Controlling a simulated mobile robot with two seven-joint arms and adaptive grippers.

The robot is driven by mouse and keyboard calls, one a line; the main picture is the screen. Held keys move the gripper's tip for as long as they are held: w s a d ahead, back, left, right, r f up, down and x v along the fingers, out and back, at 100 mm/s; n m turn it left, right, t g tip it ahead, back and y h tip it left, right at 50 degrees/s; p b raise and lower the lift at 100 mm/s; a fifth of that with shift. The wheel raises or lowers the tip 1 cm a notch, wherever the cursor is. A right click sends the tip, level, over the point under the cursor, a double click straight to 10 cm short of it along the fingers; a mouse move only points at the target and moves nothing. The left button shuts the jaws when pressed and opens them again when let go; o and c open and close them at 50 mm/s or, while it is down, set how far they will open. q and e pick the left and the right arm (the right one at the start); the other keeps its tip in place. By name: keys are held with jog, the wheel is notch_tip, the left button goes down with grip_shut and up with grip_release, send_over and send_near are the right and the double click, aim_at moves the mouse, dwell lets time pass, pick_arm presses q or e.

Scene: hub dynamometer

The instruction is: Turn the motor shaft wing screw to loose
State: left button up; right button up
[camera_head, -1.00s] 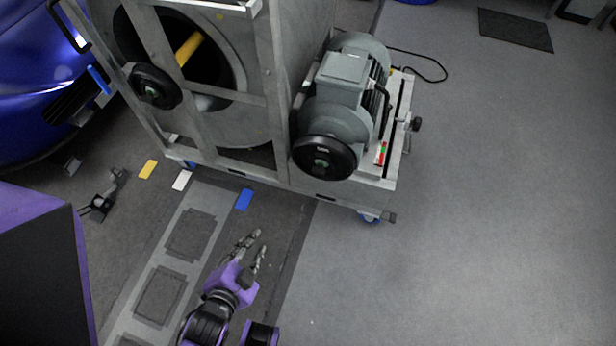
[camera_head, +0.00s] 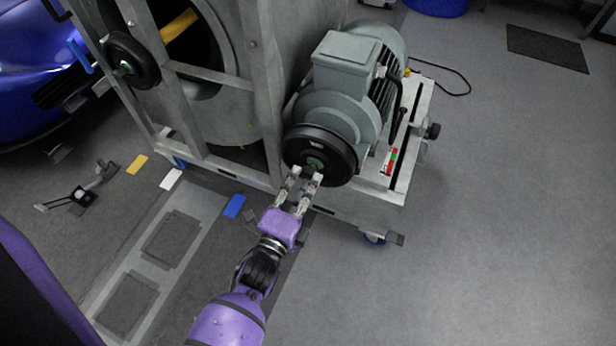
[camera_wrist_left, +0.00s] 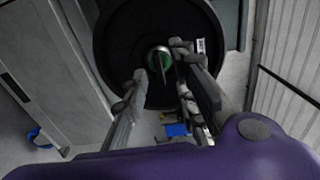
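The motor shaft wing screw (camera_head: 315,163) is at the centre of the black round pulley (camera_head: 338,172) on the front of the grey motor (camera_head: 342,85). In the left wrist view the screw (camera_wrist_left: 159,61) shows as a green hub with a dark wing standing roughly upright. My left gripper (camera_head: 303,178) is open, with its fingertips just in front of the pulley. In the left wrist view, the fingers of the gripper (camera_wrist_left: 158,76) lie to either side of the screw. I cannot tell whether they touch it. My right gripper is not in view.
The motor sits on a grey wheeled frame (camera_head: 350,215) with a red-and-green label (camera_head: 389,160). A second black pulley (camera_head: 130,62) is on the left of the frame. A blue car (camera_head: 35,75) stands at far left. The floor (camera_head: 500,220) on the right is clear.

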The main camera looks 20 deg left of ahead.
aim_at(311, 171)
pick_arm(q)
jog(key=w, duration=0.2)
jog(key=shift+w, duration=0.3)
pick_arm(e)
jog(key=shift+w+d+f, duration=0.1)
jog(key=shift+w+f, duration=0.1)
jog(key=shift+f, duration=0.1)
pick_arm(q)
grip_shut()
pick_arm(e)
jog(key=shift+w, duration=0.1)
